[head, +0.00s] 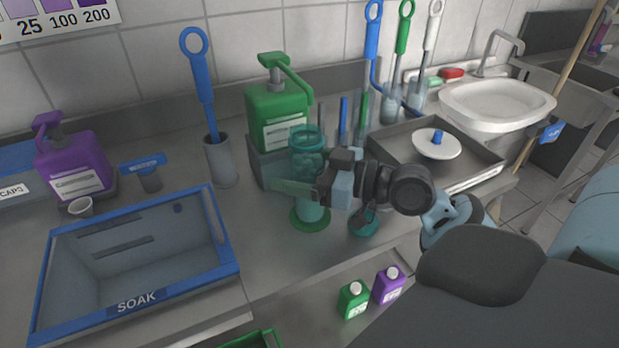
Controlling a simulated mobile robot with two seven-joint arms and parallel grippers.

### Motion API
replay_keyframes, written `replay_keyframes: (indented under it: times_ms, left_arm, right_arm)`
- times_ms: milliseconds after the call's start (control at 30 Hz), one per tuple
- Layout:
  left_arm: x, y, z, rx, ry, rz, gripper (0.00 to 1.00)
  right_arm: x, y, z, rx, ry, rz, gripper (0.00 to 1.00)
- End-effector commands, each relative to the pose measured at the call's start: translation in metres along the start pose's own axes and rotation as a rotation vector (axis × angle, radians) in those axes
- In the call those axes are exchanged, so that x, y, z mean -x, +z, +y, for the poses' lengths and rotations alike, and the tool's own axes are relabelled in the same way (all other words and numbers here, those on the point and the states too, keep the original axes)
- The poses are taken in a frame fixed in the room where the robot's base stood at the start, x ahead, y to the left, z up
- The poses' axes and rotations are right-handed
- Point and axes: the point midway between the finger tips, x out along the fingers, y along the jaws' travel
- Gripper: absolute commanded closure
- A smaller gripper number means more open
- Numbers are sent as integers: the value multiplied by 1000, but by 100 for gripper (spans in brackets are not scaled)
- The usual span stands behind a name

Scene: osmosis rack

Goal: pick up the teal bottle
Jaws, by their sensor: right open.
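A tall see-through teal bottle (308,152) stands upright on a round green base (310,223) at the middle of the counter. My right gripper (300,190) comes in from the right, level with the bottle's middle, and its jaws are open. A finger crosses in front of the bottle, and the gripper hides part of its right side. I cannot tell whether the fingers touch the bottle. My left gripper is not in view.
A green pump bottle (277,112) stands behind the teal bottle. A small teal item (365,222) sits just right of its base. The blue-rimmed SOAK basin (226,232) is left; a grey tray (400,132) with a white lid (423,147) is right. Small green (352,300) and purple (388,286) bottles are in front.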

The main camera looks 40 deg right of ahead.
Motion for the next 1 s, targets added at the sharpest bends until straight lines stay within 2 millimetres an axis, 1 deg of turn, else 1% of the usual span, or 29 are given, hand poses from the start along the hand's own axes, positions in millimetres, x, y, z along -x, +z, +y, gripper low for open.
replay_keyframes:
  times_ms: [167,200,500,600,833,1000]
  left_arm:
    - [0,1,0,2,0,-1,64]
    - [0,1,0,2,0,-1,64]
    - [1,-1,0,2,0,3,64]
    - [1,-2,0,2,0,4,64]
    - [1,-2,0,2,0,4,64]
    - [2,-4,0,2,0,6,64]
  right_arm:
    - [0,1,0,0,0,-1,20]
    - [0,1,0,0,0,-1,23]
    - [0,1,0,0,0,-1,62]
    - [0,0,0,0,0,0,72]
    - [0,-1,0,1,0,0,72]
    - [0,-11,0,4,0,1,72]
